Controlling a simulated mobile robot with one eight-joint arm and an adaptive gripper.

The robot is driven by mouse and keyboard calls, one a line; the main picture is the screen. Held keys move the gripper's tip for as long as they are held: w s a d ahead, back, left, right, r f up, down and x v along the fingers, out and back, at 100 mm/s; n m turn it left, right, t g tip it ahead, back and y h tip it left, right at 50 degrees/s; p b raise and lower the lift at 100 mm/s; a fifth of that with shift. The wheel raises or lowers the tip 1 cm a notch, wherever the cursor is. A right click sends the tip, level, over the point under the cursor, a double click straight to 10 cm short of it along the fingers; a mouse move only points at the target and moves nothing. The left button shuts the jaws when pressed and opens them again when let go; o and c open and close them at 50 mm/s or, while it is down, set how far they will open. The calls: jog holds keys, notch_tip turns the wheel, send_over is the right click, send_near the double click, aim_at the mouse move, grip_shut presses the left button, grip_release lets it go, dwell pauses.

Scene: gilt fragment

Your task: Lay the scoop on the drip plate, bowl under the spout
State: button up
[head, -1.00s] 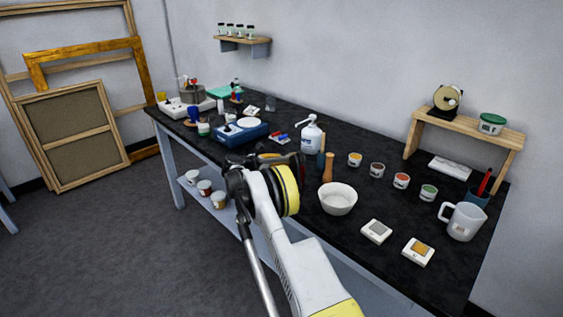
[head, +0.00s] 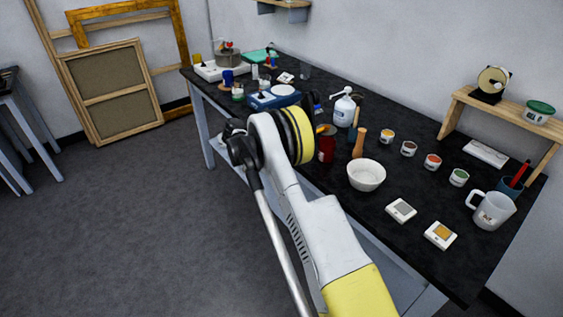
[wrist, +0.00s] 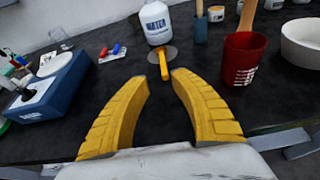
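A grey round plate (wrist: 157,57), likely the drip plate, lies in front of the white WATER bottle (wrist: 156,22). In the head view the orange piece (head: 325,129) shows behind the red cup, and the bottle (head: 344,110) has a pump spout on top. My gripper (wrist: 160,76) is open and empty, its yellow fingers apart and pointing toward the plate. In the head view my arm hides the fingers.
A red cup (wrist: 243,58) stands right of my fingers, with a white bowl (head: 366,175) beyond it. A blue device (wrist: 48,98) is at the left. A wooden-handled tool (head: 359,143) and several small pots are nearby. Dark table surface is clear before the plate.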

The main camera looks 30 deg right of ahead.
jog(key=s+a+r+m+t+y, duration=0.3)
jog(key=s+a+r+m+y, duration=0.45)
jog(key=s+a+r, duration=0.85)
jog(key=s+a+f+m+t+y, duration=0.1)
jog(key=s+a+m+y, duration=0.2)
jog(key=s+a, duration=0.6)
jog(key=s+a+f+m+t+y, duration=0.1)
jog(key=s+a+m+y, duration=0.2)
jog(key=s+a+m, duration=0.5)
jog(key=s+a, duration=0.2)
jog(key=s, duration=0.5)
jog(key=shift+f+t, duration=0.25)
jog(key=shift+t, duration=0.15)
jog(key=shift+y, duration=0.25)
